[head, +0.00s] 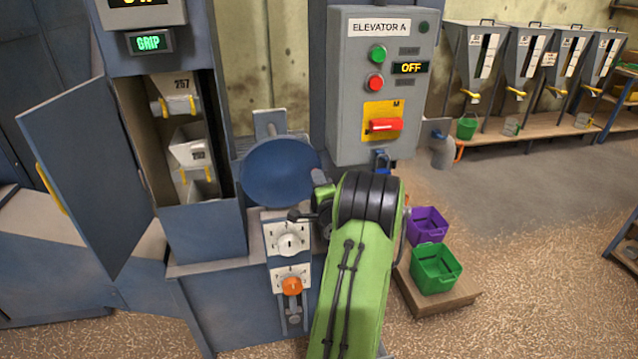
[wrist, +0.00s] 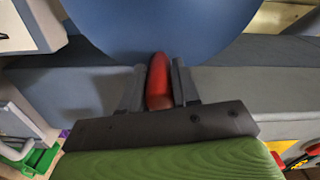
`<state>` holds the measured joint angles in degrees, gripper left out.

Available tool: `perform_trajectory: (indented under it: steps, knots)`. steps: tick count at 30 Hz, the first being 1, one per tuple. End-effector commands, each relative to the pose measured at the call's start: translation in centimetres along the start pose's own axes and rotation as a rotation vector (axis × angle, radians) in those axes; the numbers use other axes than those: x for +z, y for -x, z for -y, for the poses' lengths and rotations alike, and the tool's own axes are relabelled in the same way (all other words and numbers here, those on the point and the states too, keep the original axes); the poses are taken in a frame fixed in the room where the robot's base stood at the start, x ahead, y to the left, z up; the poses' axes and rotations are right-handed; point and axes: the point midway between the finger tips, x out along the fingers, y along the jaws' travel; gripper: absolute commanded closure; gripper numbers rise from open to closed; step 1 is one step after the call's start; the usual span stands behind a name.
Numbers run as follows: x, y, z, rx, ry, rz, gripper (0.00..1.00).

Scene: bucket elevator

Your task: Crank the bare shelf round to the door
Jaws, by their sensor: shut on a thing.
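My gripper (wrist: 159,74) is shut on a red handle (wrist: 158,88) at the edge of the blue disc (wrist: 160,22) in the wrist view. In the head view the blue disc (head: 278,172) stands right of the door opening, and my arm hides the handle. The cabinet door (head: 95,175) is open, swung left, with a yellow handle. In the opening, a white bucket (head: 190,146) sits below another bucket (head: 175,84) near the label 257. Yellow clips show beside the buckets. I cannot make out a bare shelf.
The ELEVATOR A control box (head: 378,85) reads OFF, with a red switch handle (head: 385,125). A small display (head: 149,42) reads GRIP. A dial plate (head: 288,240) is below the disc. Purple (head: 427,226) and green (head: 436,268) bins stand right of my arm.

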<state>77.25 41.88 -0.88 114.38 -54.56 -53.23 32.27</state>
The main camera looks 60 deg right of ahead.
Motion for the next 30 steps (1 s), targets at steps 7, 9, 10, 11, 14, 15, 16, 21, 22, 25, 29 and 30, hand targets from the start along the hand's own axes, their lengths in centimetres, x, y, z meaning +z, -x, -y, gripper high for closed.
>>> perform_trajectory:
  steps: [7,9,10,11,14,15,16,21,22,25,29,30]
  knots:
    - [-0.07,0.05,-0.26,0.003,-0.013,-0.002,1.00]
    - [-0.06,0.05,-0.25,0.003,-0.014,-0.002,1.00]
    - [-0.06,0.05,-0.25,0.003,-0.013,-0.002,1.00]
    - [-0.06,0.05,-0.24,0.003,-0.013,-0.002,1.00]
    - [-0.06,0.04,-0.23,0.003,-0.013,-0.002,1.00]
    - [-0.05,0.04,-0.23,0.003,-0.013,-0.002,0.66]
    - [-0.06,0.04,-0.23,0.003,-0.013,-0.002,0.62]
    - [-0.02,0.02,-0.17,0.002,-0.013,-0.001,0.44]
    - [-0.01,0.02,-0.16,0.001,-0.013,-0.001,0.44]
    - [0.01,0.01,-0.14,0.001,-0.013,0.000,0.44]
    - [0.04,-0.01,-0.12,0.000,-0.013,0.000,0.44]
    - [0.06,-0.02,-0.12,0.000,-0.013,0.001,0.44]
